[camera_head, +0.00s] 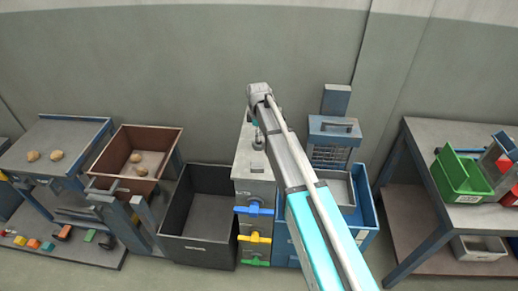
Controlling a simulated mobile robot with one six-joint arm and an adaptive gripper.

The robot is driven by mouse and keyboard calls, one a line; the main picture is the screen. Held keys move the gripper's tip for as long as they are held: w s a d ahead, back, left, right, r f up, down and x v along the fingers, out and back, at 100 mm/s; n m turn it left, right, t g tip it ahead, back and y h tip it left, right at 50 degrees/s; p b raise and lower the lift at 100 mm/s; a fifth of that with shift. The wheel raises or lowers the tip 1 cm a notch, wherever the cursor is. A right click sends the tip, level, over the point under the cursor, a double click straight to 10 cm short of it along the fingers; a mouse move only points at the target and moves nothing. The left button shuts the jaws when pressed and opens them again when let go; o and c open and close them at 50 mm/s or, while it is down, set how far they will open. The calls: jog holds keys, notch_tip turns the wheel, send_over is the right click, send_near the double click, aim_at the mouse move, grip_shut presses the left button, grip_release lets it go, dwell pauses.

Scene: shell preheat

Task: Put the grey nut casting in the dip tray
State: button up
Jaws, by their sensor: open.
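My gripper (258,139) hangs from the end of my arm above the grey cabinet top. It is small and partly hidden by my arm; its jaws are open. A small grey piece (257,169) lies on the cabinet top just below it, and may be the nut casting; its shape is too small to tell. I cannot see whether the gripper touches it. A shallow grey tray (347,194) sits in the blue unit to the right, partly hidden by my arm; it may be the dip tray.
The grey cabinet (243,184) has blue, yellow and green handles (255,238). A deep dark bin (197,250) stands left of it. A brown tray (118,160) holds round tan lumps. A blue press-like frame (333,130) rises behind the grey tray. A right-hand bench (425,140) carries green bins.

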aim_at(259, 145)
jog(key=shift+f, duration=0.15)
dwell(0.3)
jog(key=shift+f+b, duration=2.6)
jog(key=c, duration=1.2)
jog(key=shift+c, duration=0.2)
jog(key=shift+r, duration=0.25)
